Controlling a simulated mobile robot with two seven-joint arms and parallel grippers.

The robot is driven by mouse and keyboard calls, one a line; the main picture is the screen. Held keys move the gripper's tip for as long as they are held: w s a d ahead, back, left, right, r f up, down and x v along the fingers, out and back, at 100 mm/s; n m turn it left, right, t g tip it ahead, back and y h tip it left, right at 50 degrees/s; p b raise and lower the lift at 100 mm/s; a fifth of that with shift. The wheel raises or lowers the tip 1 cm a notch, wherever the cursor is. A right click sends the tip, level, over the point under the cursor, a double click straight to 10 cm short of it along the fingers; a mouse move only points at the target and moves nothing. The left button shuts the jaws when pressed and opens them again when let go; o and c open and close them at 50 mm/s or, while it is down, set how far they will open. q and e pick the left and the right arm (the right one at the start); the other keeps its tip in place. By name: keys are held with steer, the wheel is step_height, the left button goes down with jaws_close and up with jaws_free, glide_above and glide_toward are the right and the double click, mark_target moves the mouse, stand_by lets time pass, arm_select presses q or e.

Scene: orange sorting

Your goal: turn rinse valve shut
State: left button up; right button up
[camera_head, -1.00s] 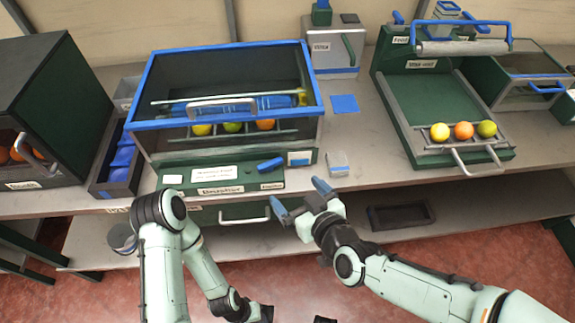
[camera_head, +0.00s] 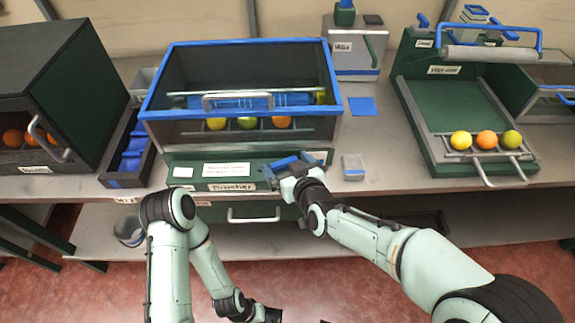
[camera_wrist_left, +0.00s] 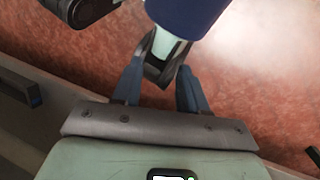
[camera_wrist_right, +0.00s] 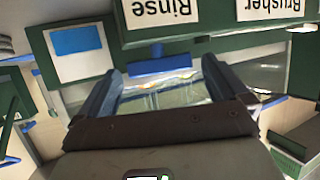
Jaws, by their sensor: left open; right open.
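The rinse valve is a blue bar handle (camera_wrist_right: 160,66) on a short stem on the washer's green front panel, beside the upside-down "Rinse" label (camera_wrist_right: 162,10) in the right wrist view. My right gripper (camera_head: 292,168) is open at the front panel. In the right wrist view its fingers (camera_wrist_right: 160,88) stand on either side of the handle, which lies crosswise between them. Contact cannot be told. In the head view the gripper largely covers the valve. My left gripper (camera_wrist_left: 158,85) is open and empty over the red floor in the left wrist view.
The blue-framed washer (camera_head: 240,120) holds several fruits behind its clear front. A green tray unit (camera_head: 445,105) with three fruits is at the right. A dark cabinet (camera_head: 75,90) is at the left.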

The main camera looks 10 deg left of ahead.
steer(key=c, duration=1)
steer(key=shift+s+a+p, duration=0.1)
steer(key=shift+p, duration=0.2)
steer(key=m+h+p, duration=0.1)
steer(key=p, duration=0.1)
steer(key=m+t+h+p, duration=0.1)
steer(key=p, duration=0.1)
steer(key=m+h+p, duration=0.1)
steer(key=p, duration=0.1)
steer(key=shift+s+a+r+t, duration=0.1)
steer(key=shift+a+r+t, duration=0.15)
steer(key=shift+a+t, duration=0.1)
steer(key=shift+f+m+t+h+p, duration=0.2)
steer(key=shift+m+t+h+p, duration=0.15)
steer(key=shift+m+h+p, duration=0.5)
steer(key=o, duration=1)
